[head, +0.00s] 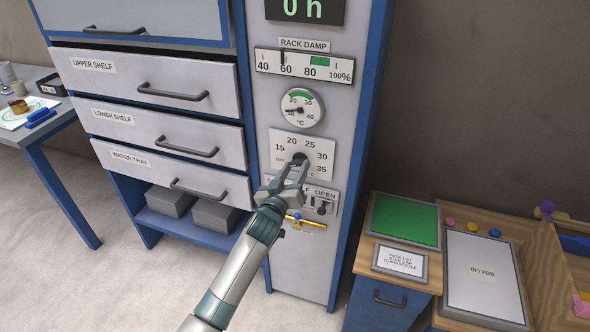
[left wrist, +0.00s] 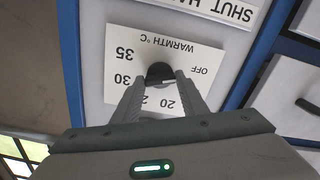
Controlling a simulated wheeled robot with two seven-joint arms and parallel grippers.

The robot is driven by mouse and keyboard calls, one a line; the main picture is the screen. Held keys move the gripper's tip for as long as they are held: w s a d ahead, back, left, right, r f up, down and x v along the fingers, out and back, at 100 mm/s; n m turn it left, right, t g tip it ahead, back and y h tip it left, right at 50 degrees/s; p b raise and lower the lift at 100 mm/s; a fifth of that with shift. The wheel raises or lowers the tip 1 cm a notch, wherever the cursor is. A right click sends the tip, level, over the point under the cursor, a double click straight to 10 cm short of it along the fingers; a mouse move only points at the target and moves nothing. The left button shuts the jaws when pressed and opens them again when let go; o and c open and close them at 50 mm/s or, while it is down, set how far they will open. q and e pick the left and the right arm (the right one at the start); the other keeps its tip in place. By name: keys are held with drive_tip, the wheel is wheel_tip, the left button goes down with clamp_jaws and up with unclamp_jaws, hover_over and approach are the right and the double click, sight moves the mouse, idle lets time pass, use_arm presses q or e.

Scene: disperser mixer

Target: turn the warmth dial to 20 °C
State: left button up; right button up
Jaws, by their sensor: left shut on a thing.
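The warmth dial is a dark round knob (head: 299,158) on a white plate (head: 281,142) marked OFF, 15, 20, 25, 30 and 35. My left gripper (head: 297,168) reaches up to it from below and is shut on the knob. In the left wrist view the plate appears upside down, and the two fingertips (left wrist: 160,81) clasp the knob (left wrist: 158,70) from both sides. A small pale mark shows on the knob by the right finger; I cannot tell exactly which number it points to. The fingers hide part of the scale. My right gripper is not in view.
Above the dial are a round °C gauge (head: 302,108), its needle to the left, and a rack damp scale (head: 305,66). Drawers (head: 170,125) lie left, a bench (head: 460,235) right.

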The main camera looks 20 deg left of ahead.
use_arm(q)
drive_tip(key=m, duration=0.4)
drive_tip(key=shift+m+p, duration=0.3)
drive_tip(key=shift+p, duration=0.05)
drive_tip(key=m, duration=0.4)
drive_tip(key=shift+m, duration=0.3)
drive_tip(key=m, duration=0.3)
drive_tip(key=shift+r+m+p, duration=0.1)
drive_tip(key=shift+m+p, duration=0.2)
drive_tip(key=shift+p, duration=0.1)
drive_tip(key=m, duration=0.4)
drive_tip(key=shift+m, duration=0.4)
drive_tip(key=o, duration=1)
drive_tip(key=shift+o, duration=0.2)
